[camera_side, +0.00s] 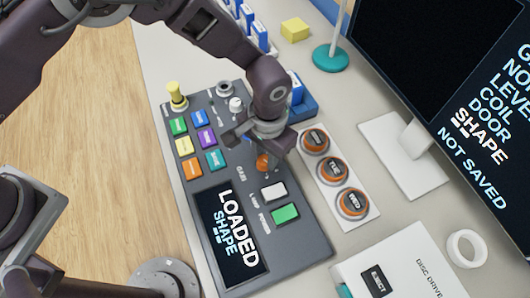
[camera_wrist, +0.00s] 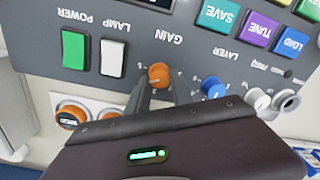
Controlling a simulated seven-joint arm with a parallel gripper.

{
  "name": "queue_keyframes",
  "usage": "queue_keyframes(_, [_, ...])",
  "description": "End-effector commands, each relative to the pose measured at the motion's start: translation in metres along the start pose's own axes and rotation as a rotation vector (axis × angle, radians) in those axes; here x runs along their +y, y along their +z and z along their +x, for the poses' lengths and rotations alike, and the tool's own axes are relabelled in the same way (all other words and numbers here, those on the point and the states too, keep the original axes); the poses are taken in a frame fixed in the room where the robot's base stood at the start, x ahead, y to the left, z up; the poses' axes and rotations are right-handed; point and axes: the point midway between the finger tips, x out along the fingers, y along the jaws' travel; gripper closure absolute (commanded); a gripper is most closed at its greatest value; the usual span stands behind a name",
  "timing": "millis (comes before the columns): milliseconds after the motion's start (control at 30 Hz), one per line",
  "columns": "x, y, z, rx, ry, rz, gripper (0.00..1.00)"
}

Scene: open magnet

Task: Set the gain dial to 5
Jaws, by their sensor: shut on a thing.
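The gain dial is a small orange knob (camera_wrist: 159,75) on the dark grey control panel, below the word GAIN in the wrist view. It also shows in the side view (camera_side: 263,162), partly covered by my gripper. My gripper (camera_wrist: 157,84) is shut on the gain dial, with one finger on each side of it. In the side view my gripper (camera_side: 264,165) reaches down onto the panel from above. A digit, which looks like a 5, is printed beside the dial; the dial's pointer and the other marks are hidden or too small to read.
The panel (camera_side: 305,245) has a screen (camera_side: 230,230) reading LOADED SHAPE, coloured buttons, a white lamp button (camera_side: 273,190) and a green power button (camera_side: 286,214). A blue knob (camera_wrist: 213,87) is close beside the gripper. Orange round buttons (camera_side: 332,170) stand on a white strip to the right.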

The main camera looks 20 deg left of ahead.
Motion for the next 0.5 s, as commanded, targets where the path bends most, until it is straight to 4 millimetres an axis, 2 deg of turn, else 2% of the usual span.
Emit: queue_keyframes(500, [0.0017, 0.0000, -0.0011, 0.019, 0.001, 0.447, 1.00])
